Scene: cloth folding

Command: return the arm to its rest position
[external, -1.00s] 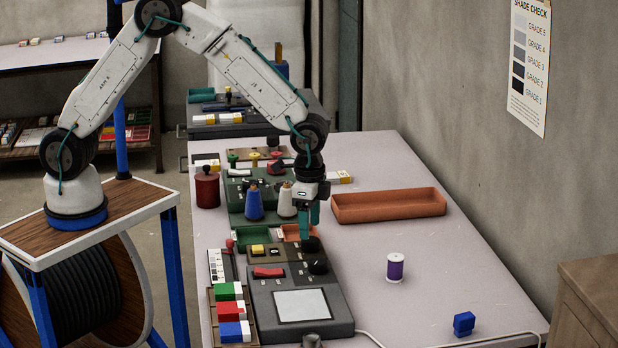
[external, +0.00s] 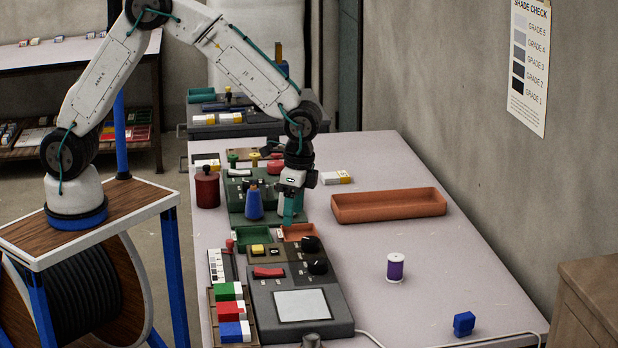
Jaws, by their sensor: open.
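My white arm (external: 245,68) rises from its blue-ringed base on the wooden-topped stand at the left and bends down over the table. My gripper (external: 291,222) points straight down over the middle of the table, just above or behind the small orange tray. Its teal fingers look empty. The fingers overlap in this view, so the gap between them is hard to see. No cloth shows at the gripper.
Below the gripper are a small orange tray (external: 298,232), a green tray (external: 254,239) and black knobs (external: 311,244). The table's right side is mostly clear.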

